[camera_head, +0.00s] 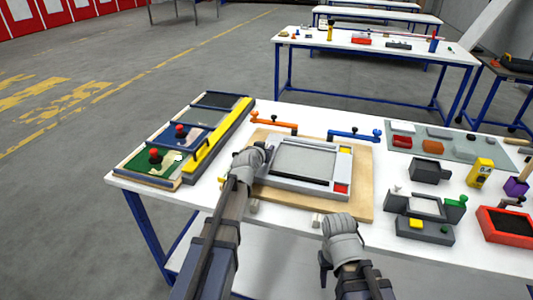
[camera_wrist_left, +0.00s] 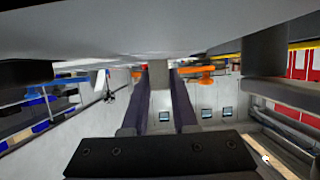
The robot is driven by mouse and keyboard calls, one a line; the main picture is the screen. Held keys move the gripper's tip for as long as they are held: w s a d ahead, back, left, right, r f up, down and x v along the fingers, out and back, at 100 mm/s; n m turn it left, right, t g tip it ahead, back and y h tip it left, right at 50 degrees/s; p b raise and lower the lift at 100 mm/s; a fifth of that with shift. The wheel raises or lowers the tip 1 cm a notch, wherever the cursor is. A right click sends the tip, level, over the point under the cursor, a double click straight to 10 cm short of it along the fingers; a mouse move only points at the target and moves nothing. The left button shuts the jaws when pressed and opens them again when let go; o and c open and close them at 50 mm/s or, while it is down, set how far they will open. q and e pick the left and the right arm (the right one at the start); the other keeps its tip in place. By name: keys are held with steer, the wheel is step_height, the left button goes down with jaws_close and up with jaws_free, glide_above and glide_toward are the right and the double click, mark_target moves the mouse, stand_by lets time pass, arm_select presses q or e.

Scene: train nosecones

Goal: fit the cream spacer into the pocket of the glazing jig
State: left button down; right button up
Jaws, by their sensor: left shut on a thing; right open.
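My left gripper (camera_head: 262,153) is over the jig's left side and hides that corner. In the left wrist view its dark fingers (camera_wrist_left: 160,100) are shut on a pale block, the cream spacer (camera_wrist_left: 159,73), which looks greyish in shadow. The head view hides the spacer. My right gripper (camera_head: 342,225) is open and empty near the board's front edge.
Orange (camera_head: 275,122) and blue (camera_head: 355,134) clamps stand behind the jig. A panel rack with a yellow bar (camera_head: 218,135) lies left. A grey tray (camera_head: 455,148), small fixtures and a red bin (camera_head: 508,225) crowd the table's right side.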

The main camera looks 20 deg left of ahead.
arm_select(q)
steer(key=shift+f, duration=0.15)
steer(key=c, duration=0.9)
jaws_free()
steer(key=shift+w+f, duration=0.1)
steer(key=shift+f, duration=0.05)
steer(key=shift+o, duration=1)
